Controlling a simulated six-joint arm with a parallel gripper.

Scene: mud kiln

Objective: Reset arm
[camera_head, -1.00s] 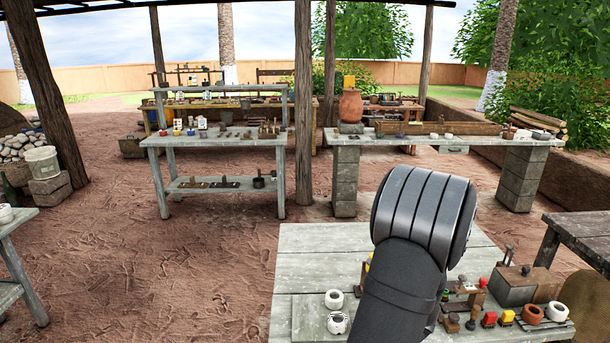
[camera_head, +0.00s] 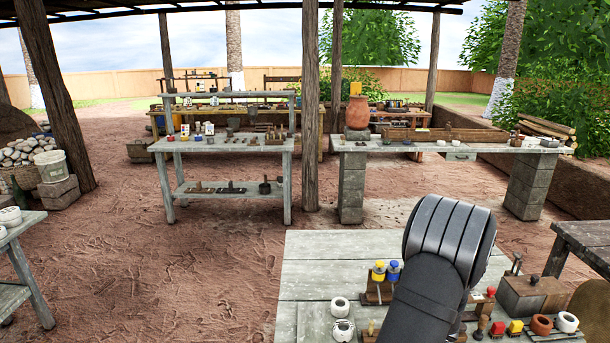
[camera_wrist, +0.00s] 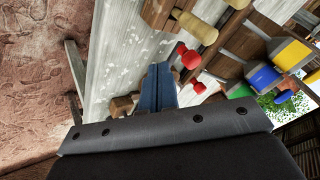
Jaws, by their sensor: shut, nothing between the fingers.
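My arm rises over the near pale plank table (camera_head: 330,262) in the head view, with its dark ribbed link right of the table's middle. The gripper itself is hidden there. In the wrist view my gripper (camera_wrist: 158,78) is shut, its blue-grey fingers together and empty. The fingers lie across the pale planks in the picture, beside two red-ended pieces (camera_wrist: 190,60). I cannot tell whether they touch anything.
White pots (camera_head: 340,306) sit at the table's left front. A wooden box (camera_head: 530,292), small red and yellow pieces and pots crowd the right. The far-left planks are clear.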

